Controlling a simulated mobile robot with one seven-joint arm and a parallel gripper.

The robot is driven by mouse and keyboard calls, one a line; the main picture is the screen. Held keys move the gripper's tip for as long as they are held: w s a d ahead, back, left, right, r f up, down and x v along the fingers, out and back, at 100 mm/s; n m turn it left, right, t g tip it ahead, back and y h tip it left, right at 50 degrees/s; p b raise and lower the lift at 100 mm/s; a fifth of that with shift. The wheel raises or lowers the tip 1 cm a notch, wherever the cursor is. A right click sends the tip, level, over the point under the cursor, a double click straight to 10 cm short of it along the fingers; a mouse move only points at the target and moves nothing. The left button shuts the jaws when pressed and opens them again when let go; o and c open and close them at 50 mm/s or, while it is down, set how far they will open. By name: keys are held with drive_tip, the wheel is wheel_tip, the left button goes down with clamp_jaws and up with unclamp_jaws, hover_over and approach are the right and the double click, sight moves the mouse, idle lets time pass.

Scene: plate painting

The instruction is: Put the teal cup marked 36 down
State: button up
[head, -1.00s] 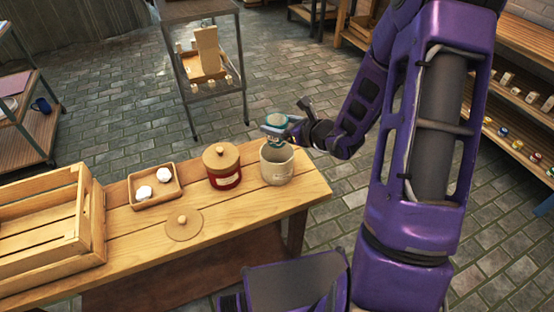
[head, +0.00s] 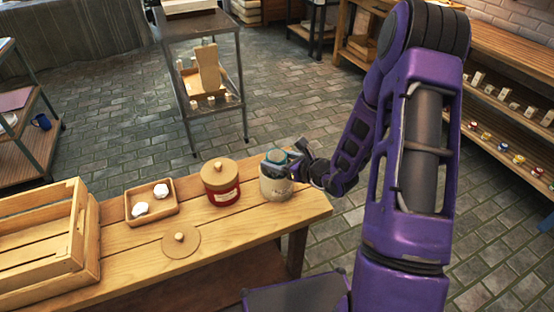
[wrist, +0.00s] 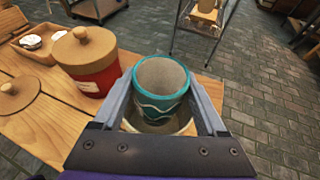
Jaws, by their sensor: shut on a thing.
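The teal cup (wrist: 161,88) has a speckled grey inside and a pale wavy line; no number can be read on it. My gripper (wrist: 163,103) is shut on the cup, one finger on each side. In the head view my gripper (head: 283,163) and the teal cup (head: 277,155) are at the mouth of a grey-beige crock (head: 274,188). In the wrist view the crock's rim (wrist: 188,128) shows around and below the cup. The cup's lower part is hidden, so I cannot tell how deep it sits.
A red lidded canister (head: 222,188) stands just left of the crock. A loose wooden lid (head: 181,243), a small tray (head: 172,211) with two white pieces, and a slatted crate (head: 85,225) are further left on the wooden table (head: 232,231). The table's right end is close.

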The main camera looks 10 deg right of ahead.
drive_tip(key=shift+f+b, duration=0.35)
drive_tip(key=shift+f, duration=0.05)
drive_tip(key=shift+r, duration=0.1)
drive_tip(key=o, duration=1.5)
drive_tip(key=shift+r+p, duration=0.25)
drive_tip(key=shift+p, duration=0.15)
drive_tip(key=v, duration=0.4)
drive_tip(key=p+v, duration=0.1)
drive_tip(key=v, duration=0.3)
drive_tip(key=p+v, duration=0.1)
drive_tip(key=v, duration=0.3)
drive_tip(key=shift+r, duration=0.35)
